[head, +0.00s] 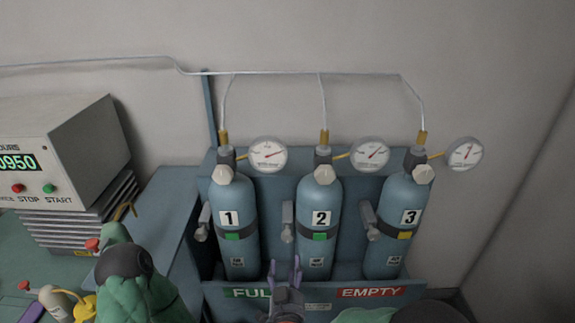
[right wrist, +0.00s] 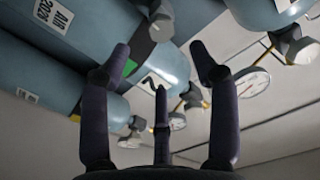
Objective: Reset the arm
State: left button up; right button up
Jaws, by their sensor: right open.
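My right gripper (head: 284,264) is at the bottom middle of the head view, fingers pointing up, in front of the rack's lower edge between cylinders 1 and 2. It is open and empty. In the right wrist view its dark fingers (right wrist: 160,68) stand spread with nothing between them. Blue cylinder 1 (head: 236,255), cylinder 2 (head: 320,250) and cylinder 3 (head: 386,258) stand upright behind it, strapped in the rack. Whether the gripper touches anything cannot be told. My left gripper does not show.
The blue rack (head: 420,296) carries FULL and EMPTY labels. Gauges (head: 268,154) and thin pipes run above the cylinders. A grey control box (head: 75,145) sits on a stack at left. A green bulky form (head: 150,300) fills the lower left. The wall at right is bare.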

jog(key=s+d+f+n+g+y, duration=0.1)
jog(key=d+f+g, duration=0.25)
jog(key=f, duration=0.65)
jog(key=s+d+f+g+y, duration=0.15)
jog(key=f+g, duration=0.35)
jog(key=f, duration=0.5)
jog(key=s+d+f+g, duration=0.2)
jog(key=s+f+g, duration=0.2)
jog(key=s, duration=0.5)
jog(key=s+d+f+g+y, duration=0.1)
jog(key=s+d+f+g, duration=0.1)
jog(key=s+f+g, duration=0.3)
jog(key=s+f, duration=0.4)
jog(key=shift+s+d+f+m, duration=0.15)
jog(key=shift+s+d+m, duration=0.1)
jog(key=shift+d+m, duration=0.15)
